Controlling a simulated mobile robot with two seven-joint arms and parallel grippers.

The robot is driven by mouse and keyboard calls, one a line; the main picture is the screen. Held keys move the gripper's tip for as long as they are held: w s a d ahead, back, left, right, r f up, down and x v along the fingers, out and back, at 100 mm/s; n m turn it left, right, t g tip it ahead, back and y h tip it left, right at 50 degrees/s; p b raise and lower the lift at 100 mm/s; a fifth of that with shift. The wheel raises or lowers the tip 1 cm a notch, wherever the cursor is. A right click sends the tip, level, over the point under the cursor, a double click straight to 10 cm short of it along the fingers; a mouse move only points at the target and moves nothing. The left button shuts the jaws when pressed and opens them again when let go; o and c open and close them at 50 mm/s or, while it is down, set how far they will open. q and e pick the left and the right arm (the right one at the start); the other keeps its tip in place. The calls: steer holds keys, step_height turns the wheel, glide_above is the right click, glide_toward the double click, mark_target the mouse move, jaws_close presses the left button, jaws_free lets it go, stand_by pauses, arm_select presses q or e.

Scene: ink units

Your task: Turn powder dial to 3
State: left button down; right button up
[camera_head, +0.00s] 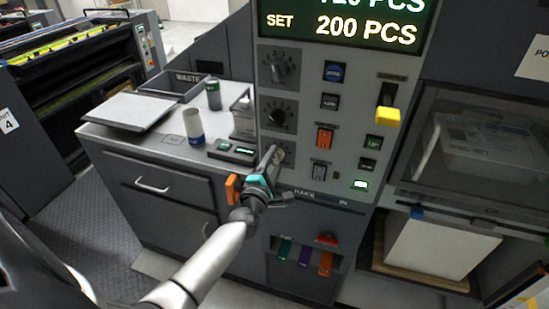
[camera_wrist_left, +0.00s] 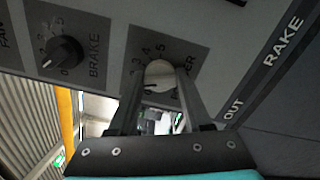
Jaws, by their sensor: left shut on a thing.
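The powder dial (camera_head: 279,154) is the lowest of three dials on the grey control panel. In the left wrist view the pale round knob (camera_wrist_left: 160,73) sits on a dark plate with numbers 3, 4 and 5 visible around it. A dark mark is on its lower left side; its exact setting is hard to read. My left gripper (camera_head: 270,160) reaches the panel from the lower left. Its two fingers (camera_wrist_left: 160,85) are shut on the knob, one on each side, and hide part of the label, leaving "ER".
The brake dial (camera_wrist_left: 66,52) is beside the powder dial in the wrist view, and above it in the head view. A white cup (camera_head: 193,128) stands on the cabinet at left.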

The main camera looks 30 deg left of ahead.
arm_select(q)
steer(key=m+p, duration=0.1)
steer(key=m, duration=0.3)
steer(key=shift+f+m+p, duration=0.1)
steer(key=shift+m+p, duration=0.25)
steer(key=shift+m, duration=1.15)
steer(key=shift+c, duration=1.7)
jaws_free()
steer(key=shift+s, duration=0.1)
steer(key=v, duration=1.5)
steer(key=shift+p, duration=0.45)
